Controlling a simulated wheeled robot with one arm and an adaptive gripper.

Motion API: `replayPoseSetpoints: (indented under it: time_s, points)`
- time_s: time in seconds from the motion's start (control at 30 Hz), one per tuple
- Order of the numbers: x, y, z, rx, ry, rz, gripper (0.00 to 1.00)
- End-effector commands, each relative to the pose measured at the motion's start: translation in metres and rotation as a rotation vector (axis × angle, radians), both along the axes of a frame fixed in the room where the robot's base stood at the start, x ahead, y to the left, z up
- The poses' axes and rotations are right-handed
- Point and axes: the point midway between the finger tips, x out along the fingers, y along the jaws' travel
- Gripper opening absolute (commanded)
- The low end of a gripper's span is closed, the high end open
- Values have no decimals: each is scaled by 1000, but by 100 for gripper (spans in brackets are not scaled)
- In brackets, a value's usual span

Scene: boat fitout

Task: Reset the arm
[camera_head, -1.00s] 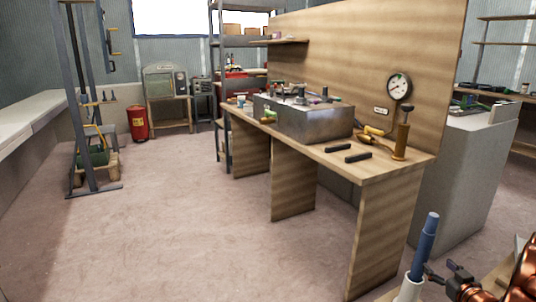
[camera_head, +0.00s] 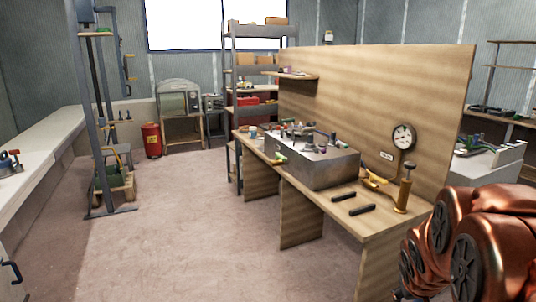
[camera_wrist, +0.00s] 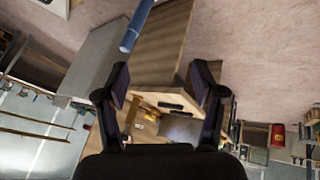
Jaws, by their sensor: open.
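My gripper (camera_wrist: 158,88) shows in the wrist view with its two dark fingers spread apart. It is open, and no object is held between the fingers. Beyond the fingers the workbench shows upside down. In the head view my copper-coloured arm links fill the lower right corner, and the gripper itself is out of that view. A blue rod (camera_wrist: 136,28) shows at the top of the wrist view, beyond the fingertips.
The wooden workbench (camera_head: 388,219) carries a metal box (camera_head: 322,170), two black bars and a brass hand pump (camera_head: 404,190). A gauge (camera_head: 404,136) is on the back panel. The middle floor is clear.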

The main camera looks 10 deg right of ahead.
Motion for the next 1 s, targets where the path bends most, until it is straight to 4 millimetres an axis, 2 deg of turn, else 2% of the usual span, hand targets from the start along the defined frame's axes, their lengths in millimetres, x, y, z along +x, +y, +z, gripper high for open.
replayPoseSetpoints:
  time_s: [0.03,0.27,0.4,0.5,0.6,0.7,0.8,1.0]
  points:
    - [-11,21,27,22,34,3,68]
    - [-83,110,82,155,232,17,68]
    - [-136,164,115,242,363,56,68]
    - [-173,195,135,297,454,90,68]
    - [-201,217,150,335,523,121,68]
    - [-221,229,158,358,571,142,68]
    - [-229,234,161,368,590,151,68]
    - [-231,235,160,370,595,152,68]
